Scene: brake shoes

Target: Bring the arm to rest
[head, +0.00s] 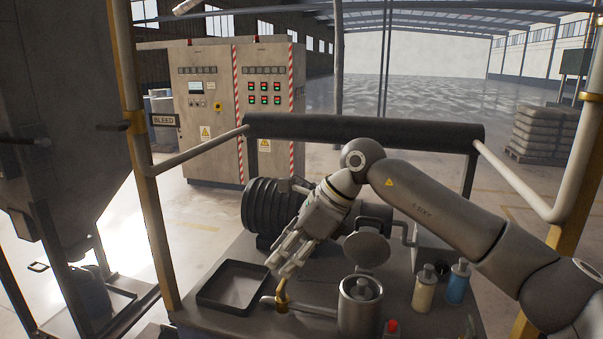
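My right arm comes in from the right and reaches over the grey machine bench. Its gripper (279,267) points down and to the left, over the bench between the black tray and the round metal pot. The fingers look apart, with nothing seen between them. The fingertips are just above a small brass fitting (282,297) on a pipe; I cannot tell whether they touch it. My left arm and gripper are not in view.
The bench carries a black tray (206,299), a metal pot (343,318) with a raised round lid (366,250), a dark ribbed motor (262,205), and a cream bottle (423,292) and blue bottle (457,287). A padded black bar (365,128) and yellow posts stand around it.

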